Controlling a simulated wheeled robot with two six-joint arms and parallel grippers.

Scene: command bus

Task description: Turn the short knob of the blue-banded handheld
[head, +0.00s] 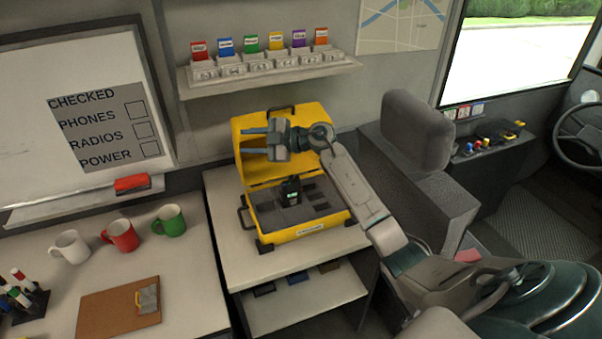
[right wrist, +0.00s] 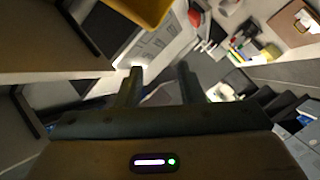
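A yellow case (head: 322,233) stands open on the white cabinet. A dark handheld (head: 291,191) stands upright in its grey foam. It is too small to make out a blue band or a short knob on it. My right gripper (head: 252,142) is above the case, in front of the raised lid (head: 247,172), with its fingers pointing left. The handheld cannot be made out there. My left gripper is not in view.
A wall shelf (head: 270,74) with coloured cards is above the case. White, red and green mugs (head: 169,220) and a clipboard (head: 118,309) are on the left counter. A grey seat (head: 417,131) is close on the right. Small coloured items lie on the cabinet's lower shelf (head: 305,302).

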